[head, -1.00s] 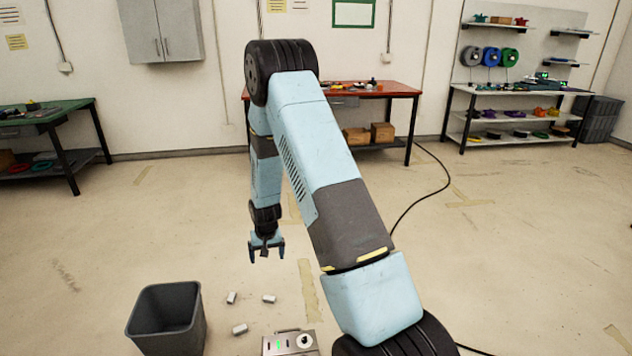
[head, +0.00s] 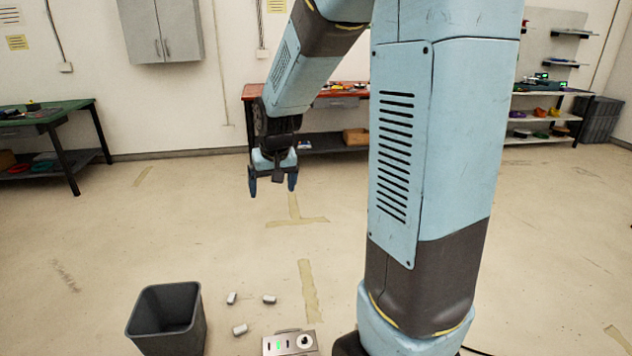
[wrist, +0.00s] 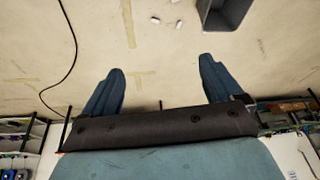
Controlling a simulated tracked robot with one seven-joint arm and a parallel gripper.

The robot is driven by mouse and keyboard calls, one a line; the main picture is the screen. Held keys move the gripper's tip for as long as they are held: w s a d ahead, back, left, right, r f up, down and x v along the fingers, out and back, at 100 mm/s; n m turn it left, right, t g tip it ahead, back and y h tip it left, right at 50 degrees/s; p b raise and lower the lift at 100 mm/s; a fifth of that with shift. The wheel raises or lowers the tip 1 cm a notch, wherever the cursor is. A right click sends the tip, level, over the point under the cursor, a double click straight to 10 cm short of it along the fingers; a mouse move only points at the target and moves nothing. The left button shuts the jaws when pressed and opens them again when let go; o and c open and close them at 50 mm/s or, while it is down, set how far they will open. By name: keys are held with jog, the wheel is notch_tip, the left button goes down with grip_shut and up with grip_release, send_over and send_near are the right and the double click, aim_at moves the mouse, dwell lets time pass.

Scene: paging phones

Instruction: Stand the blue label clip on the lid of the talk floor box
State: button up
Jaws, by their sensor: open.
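My gripper (head: 272,187) hangs in mid-air left of centre in the head view, fingers pointing down and spread apart with nothing between them. In the wrist view the two blue fingers of my gripper (wrist: 159,80) are wide apart over bare floor. A light grey box (head: 291,343) with a green light, a round dark knob and a handle sits on the floor at the bottom edge of the head view, partly cut off. It may be the talk floor box; I cannot read a label. I cannot make out a blue label clip in either view.
A dark grey bin (head: 168,318) stands left of the box, with several small white cylinders (head: 240,329) between them. A green table (head: 60,112) is at left, a red table (head: 340,93) behind my arm, shelves (head: 545,127) at right. The middle floor is clear.

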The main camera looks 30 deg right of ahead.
jog(key=s+r+t, duration=0.1)
jog(key=s+r, duration=0.5)
jog(key=s, duration=0.6)
jog(key=s+r+n, duration=0.1)
jog(key=s+r, duration=0.5)
jog(key=s, duration=0.6)
jog(key=shift+a+t, duration=0.15)
jog(key=shift+t, duration=0.25)
